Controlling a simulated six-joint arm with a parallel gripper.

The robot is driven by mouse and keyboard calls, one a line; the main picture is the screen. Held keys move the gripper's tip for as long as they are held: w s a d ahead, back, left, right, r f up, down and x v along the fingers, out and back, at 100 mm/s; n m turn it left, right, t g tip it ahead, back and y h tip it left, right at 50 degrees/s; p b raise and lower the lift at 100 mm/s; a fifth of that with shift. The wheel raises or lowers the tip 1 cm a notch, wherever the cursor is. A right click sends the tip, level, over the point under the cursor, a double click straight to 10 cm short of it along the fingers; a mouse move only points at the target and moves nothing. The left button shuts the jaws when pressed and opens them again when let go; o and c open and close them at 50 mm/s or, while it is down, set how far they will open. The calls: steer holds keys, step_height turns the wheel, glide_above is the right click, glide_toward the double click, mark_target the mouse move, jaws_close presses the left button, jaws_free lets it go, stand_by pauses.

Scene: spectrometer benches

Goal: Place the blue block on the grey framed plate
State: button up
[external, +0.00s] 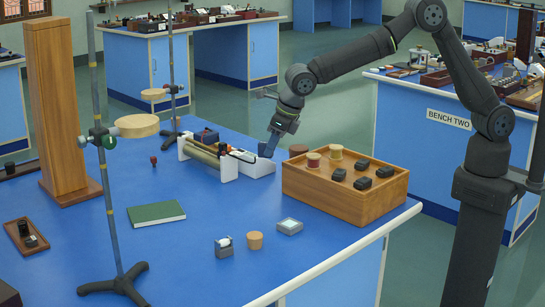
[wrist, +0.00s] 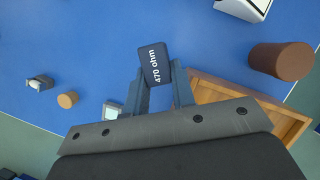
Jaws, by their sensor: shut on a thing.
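My gripper (wrist: 160,84) is shut on the blue block (wrist: 153,63), a dark blue piece marked "470 ohm". It sits slightly turned at the fingertips. In the external view my gripper (external: 269,146) holds it above the bench, beside the white box; the block is small and hard to separate from the fingers there. In the wrist view the plate (wrist: 111,110) is partly hidden behind my gripper, at lower left.
A wooden box (external: 330,200) with reels and black pieces on top stands right of my gripper. A cork (external: 255,240) and a grey dispenser (external: 224,246) stand left of the plate. A green book (external: 156,213) lies further left. The bench between is clear.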

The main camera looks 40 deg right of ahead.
steer(key=s+d+n+y, duration=0.1)
steer(key=s+n, duration=0.2)
steer(key=s, duration=0.8)
glide_above(291, 223)
steer(key=d, duration=0.1)
steer(key=shift+g, duration=0.3)
steer(key=f, duration=0.4)
steer(key=s+f, duration=0.1)
steer(key=f, duration=0.1)
steer(key=shift+d+f, duration=0.1)
steer(key=shift+f, duration=2.1)
steer(key=shift+f, duration=0.1)
steer(key=o, duration=0.5)
steer(key=shift+f, duration=0.1)
steer(key=o, duration=0.5)
steer(key=v, duration=1.2)
steer(key=shift+r, duration=0.2)
steer(key=shift+w, duration=0.1)
